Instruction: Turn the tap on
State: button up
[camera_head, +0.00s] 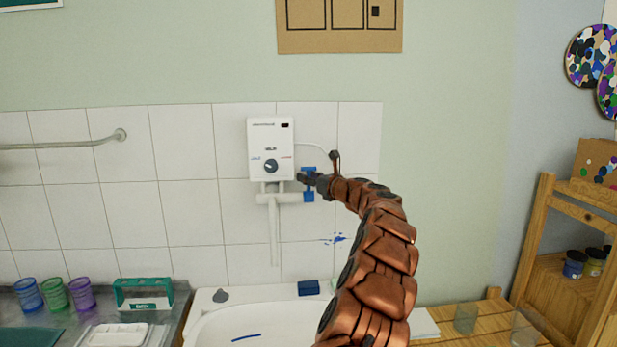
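The tap is on the tiled wall below a white water heater (271,149). Its white body (284,198) runs sideways, and a long thin spout (274,238) hangs straight down from it. A blue handle (308,196) is at the right end of the tap, with blue showing above and below my gripper. My gripper (303,178), dark and small in the view, overlaps the middle of the blue handle from the right. Whether it touches or grips the handle, and how far its fingers are apart, I cannot tell. No water shows at the spout.
A white sink (225,326) lies below, with a blue block (308,288) and a grey stopper-like piece on its rim. Coloured cups (54,294) and a green-and-white holder (143,294) stand left. A wooden table (470,325) with glasses and a wooden shelf are right.

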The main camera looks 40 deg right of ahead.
grip_shut()
dwell(0.3)
dwell(0.5)
